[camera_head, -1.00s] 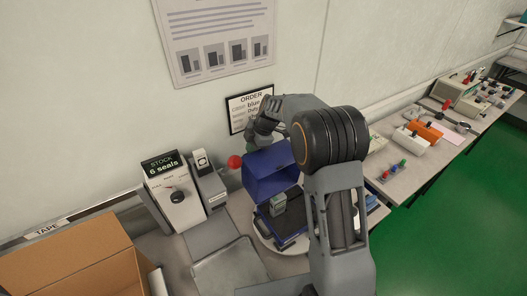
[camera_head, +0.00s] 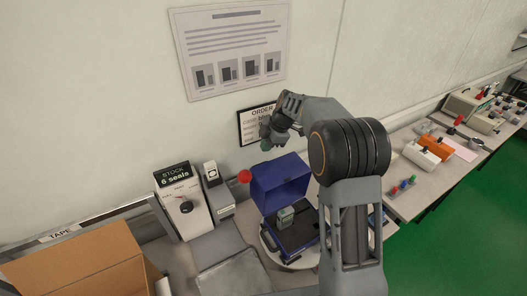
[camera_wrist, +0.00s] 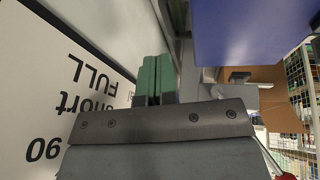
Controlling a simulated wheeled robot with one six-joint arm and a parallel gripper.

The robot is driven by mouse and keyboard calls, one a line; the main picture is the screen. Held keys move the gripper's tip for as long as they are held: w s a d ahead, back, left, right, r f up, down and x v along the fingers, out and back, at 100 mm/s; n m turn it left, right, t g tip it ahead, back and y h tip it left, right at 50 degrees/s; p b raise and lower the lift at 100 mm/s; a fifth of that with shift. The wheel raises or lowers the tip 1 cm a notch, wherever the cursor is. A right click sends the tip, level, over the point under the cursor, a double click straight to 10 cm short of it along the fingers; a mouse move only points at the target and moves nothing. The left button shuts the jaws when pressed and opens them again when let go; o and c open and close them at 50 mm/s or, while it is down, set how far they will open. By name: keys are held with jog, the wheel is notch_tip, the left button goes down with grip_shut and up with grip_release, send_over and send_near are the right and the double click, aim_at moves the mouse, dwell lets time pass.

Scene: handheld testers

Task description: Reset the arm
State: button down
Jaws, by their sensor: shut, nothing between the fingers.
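My arm rises at the right of the head view and bends over to the left. My gripper (camera_head: 266,144) is raised in front of the order sign on the wall, above and behind the blue box. In the wrist view its two green fingers (camera_wrist: 152,80) are together with nothing between them. The blue box (camera_head: 281,182) stands open on a round turntable. A small grey-green device (camera_head: 286,216) sits in front of it on a dark tray.
The order sign (camera_wrist: 62,115) is close beside the fingers. A red ball (camera_head: 244,176) sits left of the blue box. A seal dispenser (camera_head: 184,204), a metal tray (camera_head: 232,274) and a cardboard box (camera_head: 85,268) are at left. A bench with testers (camera_head: 434,147) runs right.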

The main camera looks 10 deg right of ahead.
jog(key=s+d+r+m+h+p, duration=0.1)
jog(key=s+d+r+m, duration=0.2)
jog(key=s+r+m, duration=0.45)
jog(key=s+d+m+t+h, duration=0.3)
jog(key=s+m, duration=1)
jog(key=s, duration=0.7)
jog(key=shift+s+r+m, duration=0.2)
jog(key=shift+m, duration=0.15)
